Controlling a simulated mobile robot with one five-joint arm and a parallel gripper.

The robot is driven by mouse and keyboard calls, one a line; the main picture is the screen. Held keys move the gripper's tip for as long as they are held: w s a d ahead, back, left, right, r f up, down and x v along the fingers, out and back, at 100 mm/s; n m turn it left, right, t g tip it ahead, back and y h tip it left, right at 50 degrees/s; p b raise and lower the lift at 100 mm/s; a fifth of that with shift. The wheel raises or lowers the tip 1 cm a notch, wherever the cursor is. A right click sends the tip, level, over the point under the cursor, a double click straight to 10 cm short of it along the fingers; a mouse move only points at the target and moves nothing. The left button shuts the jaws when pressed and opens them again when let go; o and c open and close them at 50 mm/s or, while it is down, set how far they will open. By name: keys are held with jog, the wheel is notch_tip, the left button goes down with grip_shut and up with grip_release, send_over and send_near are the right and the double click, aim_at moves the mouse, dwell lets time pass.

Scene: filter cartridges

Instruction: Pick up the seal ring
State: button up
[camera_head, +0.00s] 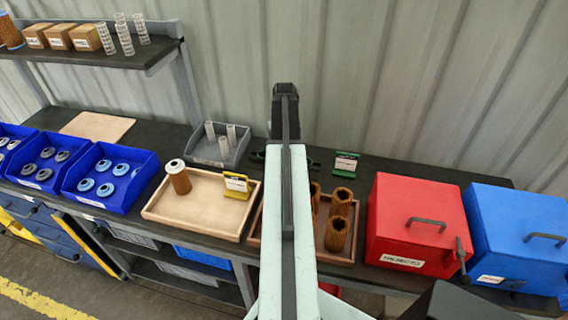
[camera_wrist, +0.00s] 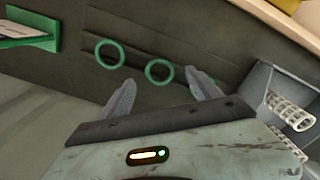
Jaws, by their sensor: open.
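Two green seal rings lie flat on the dark bench in the wrist view. One ring (camera_wrist: 148,73) is between the lines of my two fingertips, and the other ring (camera_wrist: 97,54) is further left. My gripper (camera_wrist: 160,78) is open and empty, with its fingers spread to either side of the nearer ring. I cannot tell its height above the bench. In the head view my arm covers most of this spot, and only dark green bits show at its sides.
A green label holder (camera_head: 345,164) stands right of my arm. A grey bin (camera_head: 220,160) with white mesh cartridges is to the left. A wooden tray (camera_head: 205,222) holds a cartridge and a yellow label holder. A red box (camera_head: 415,215) and a blue box (camera_head: 520,235) stand right.

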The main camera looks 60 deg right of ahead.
notch_tip(320, 180, down, 4)
jog(key=shift+r+b, duration=0.25)
jog(key=shift+b, duration=0.85)
jog(key=shift+r, duration=0.15)
grip_shut()
